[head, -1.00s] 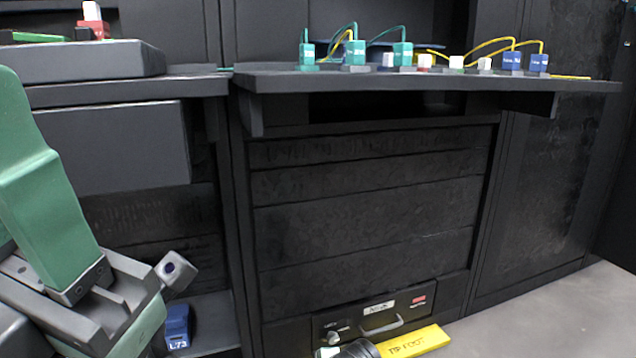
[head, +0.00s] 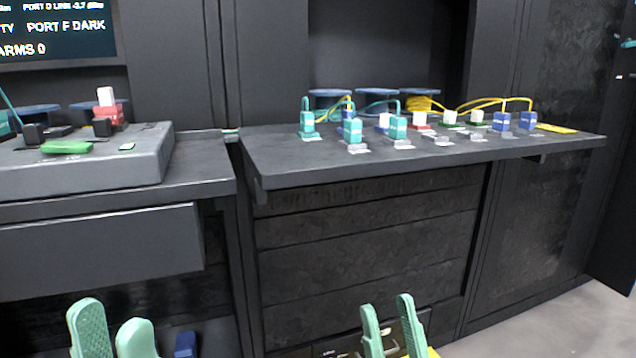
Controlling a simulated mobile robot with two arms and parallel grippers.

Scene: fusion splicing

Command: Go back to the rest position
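My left gripper (head: 110,316) shows at the bottom left, its two green fingers pointing up with a gap between them. It is open and nothing shows in the gap. My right gripper (head: 387,305) shows at the bottom centre, also with two green fingers apart and nothing seen between them. Both are low in front of the dark cabinet, below the worktop (head: 280,175) and apart from it. The arms behind the fingers are out of view.
Teal blocks (head: 352,130), blue blocks (head: 501,122) and white blocks with cables stand on the worktop. A grey station (head: 90,170) with a red block (head: 108,113) stands at left, under a screen (head: 55,30). A blue block (head: 186,344) sits low left. Floor is clear at lower right.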

